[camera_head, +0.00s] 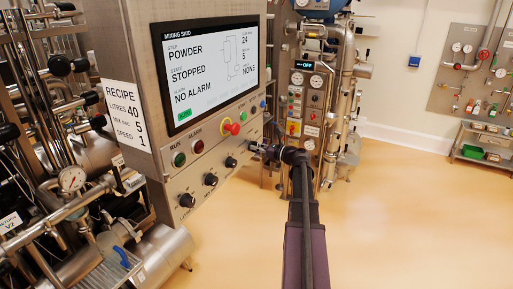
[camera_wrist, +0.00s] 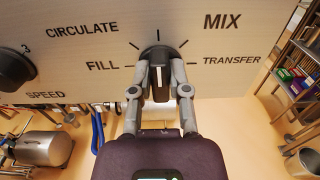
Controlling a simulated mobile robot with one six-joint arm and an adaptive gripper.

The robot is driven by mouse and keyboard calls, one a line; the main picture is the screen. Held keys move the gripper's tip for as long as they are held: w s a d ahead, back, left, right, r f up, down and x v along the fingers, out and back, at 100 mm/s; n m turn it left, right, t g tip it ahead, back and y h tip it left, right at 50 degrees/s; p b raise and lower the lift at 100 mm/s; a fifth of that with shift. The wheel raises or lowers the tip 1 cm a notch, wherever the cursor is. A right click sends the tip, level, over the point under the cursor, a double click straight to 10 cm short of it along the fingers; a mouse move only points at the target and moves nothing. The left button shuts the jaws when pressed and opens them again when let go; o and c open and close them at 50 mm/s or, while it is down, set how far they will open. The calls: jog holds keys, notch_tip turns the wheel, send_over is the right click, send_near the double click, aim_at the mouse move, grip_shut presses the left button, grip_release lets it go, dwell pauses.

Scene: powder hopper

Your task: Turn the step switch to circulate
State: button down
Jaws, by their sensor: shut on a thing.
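The step switch (camera_wrist: 159,72) is a dark knob with a white mark on the sloping panel, ringed by ticks and the words FILL, CIRCULATE, MIX and TRANSFER. Its bar stands upright in the wrist view, roughly in line with the top tick, between CIRCULATE and MIX. My gripper (camera_wrist: 160,88) is shut on the knob, one finger on each side. In the head view my gripper (camera_head: 262,149) reaches the panel's right end and hides the switch. The screen (camera_head: 210,70) reads step POWDER, state STOPPED, NO ALARM.
The speed knob (camera_wrist: 14,70) is left of the switch. On the panel are more black knobs (camera_head: 211,180), a red emergency button (camera_head: 232,128) and lamps. A steel column with gauges (camera_head: 305,110) stands behind my gripper. Open floor (camera_head: 400,220) lies to the right.

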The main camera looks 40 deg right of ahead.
jog(key=shift+n, duration=0.4)
jog(key=n, duration=0.3)
jog(key=shift+a+n, duration=0.1)
jog(key=shift+n, duration=0.3)
jog(key=n, duration=0.4)
jog(key=shift+n, duration=0.3)
jog(key=c, duration=0.6)
grip_release()
jog(key=shift+a+f, duration=0.1)
jog(key=shift+s, duration=0.15)
jog(key=v, duration=1.2)
